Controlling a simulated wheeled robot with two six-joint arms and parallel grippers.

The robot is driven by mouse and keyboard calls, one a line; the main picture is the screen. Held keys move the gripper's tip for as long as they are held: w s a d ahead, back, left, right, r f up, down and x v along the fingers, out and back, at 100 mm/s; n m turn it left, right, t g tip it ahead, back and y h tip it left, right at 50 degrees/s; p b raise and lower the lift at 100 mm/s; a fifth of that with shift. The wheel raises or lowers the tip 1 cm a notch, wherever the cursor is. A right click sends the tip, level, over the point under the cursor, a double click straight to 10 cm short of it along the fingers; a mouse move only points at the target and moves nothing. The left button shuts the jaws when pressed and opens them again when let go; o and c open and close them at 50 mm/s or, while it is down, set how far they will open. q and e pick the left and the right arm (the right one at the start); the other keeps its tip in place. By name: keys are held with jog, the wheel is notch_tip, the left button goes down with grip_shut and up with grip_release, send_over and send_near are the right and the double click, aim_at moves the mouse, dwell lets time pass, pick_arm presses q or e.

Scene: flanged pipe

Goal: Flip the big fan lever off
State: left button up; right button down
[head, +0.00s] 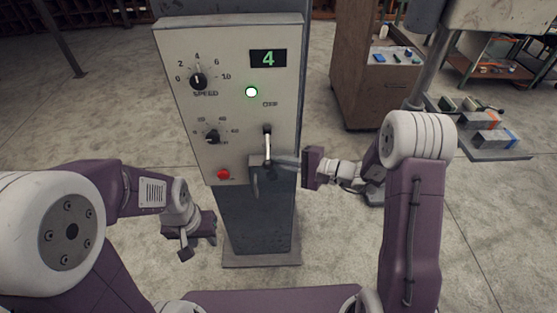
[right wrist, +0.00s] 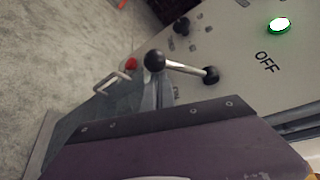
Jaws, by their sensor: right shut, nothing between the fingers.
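The fan lever (head: 267,146) is on the right side of the control panel (head: 180,110). Its pale shaft runs down from a dark pivot, away from the OFF label (right wrist: 267,62) above it. In the right wrist view the lever's black ball knob (right wrist: 154,60) stands out from the panel. My right gripper (head: 284,162) is shut and empty, with its fingertips close to the lever's lower end; whether they touch it is unclear. My left gripper (head: 187,249) hangs low, left of the panel's pedestal, and its finger opening is not clear.
The green lamp (head: 251,92) is lit and the display (head: 268,59) reads 4. Two dial knobs (head: 198,81) and a red button (head: 223,174) are on the left side. A bar handle (head: 255,184) sits below the lever. A wooden cabinet (head: 352,80) stands behind right.

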jog(key=shift+s+r+p, duration=0.2)
jog(key=shift+r+p, duration=0.1)
jog(key=shift+p, duration=0.1)
jog(key=shift+m, duration=0.3)
notch_tip(320, 180, up, 9)
jog(key=s+m+g+h+p, duration=0.1)
jog(key=m+g+p, duration=0.4)
jog(key=p, duration=0.7)
jog(key=shift+f+h, duration=0.2)
jog(key=shift+h, duration=0.1)
jog(key=shift+w+r, duration=0.1)
jog(key=shift+r, duration=0.05)
